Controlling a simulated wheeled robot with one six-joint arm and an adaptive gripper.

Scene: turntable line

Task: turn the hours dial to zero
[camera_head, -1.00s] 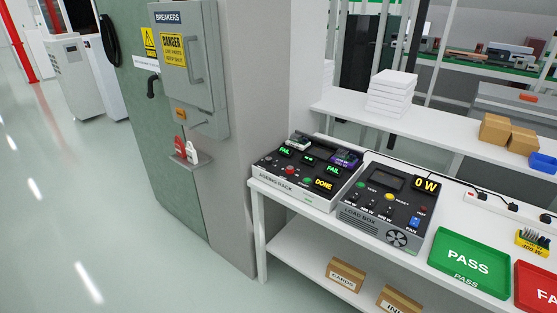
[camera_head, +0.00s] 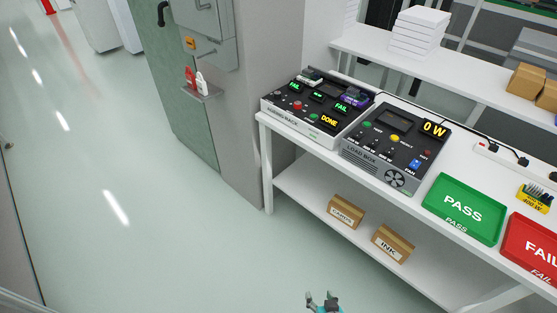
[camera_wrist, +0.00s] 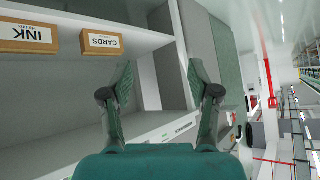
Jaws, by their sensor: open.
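The rack (camera_head: 284,116) stands at the left end of the bench, with lit displays reading FAIL and DONE and small round controls, one of them red (camera_head: 297,105). I cannot tell which control is the hours dial; the lettering is too small. My gripper (camera_head: 323,298) shows at the bottom edge of the head view, in front of the bench and well away from the rack. In the wrist view my gripper (camera_wrist: 158,82) has its two fingers spread wide with nothing between them. The rack is not seen in the wrist view.
The load box (camera_head: 376,155) adjoins the rack on its right, then the green PASS tray (camera_head: 456,222) and red FAIL tray (camera_head: 523,262). CARDS (camera_head: 345,212) and INK (camera_head: 391,244) boxes sit on the lower shelf. A grey cabinet stands left. The floor (camera_head: 180,250) is clear.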

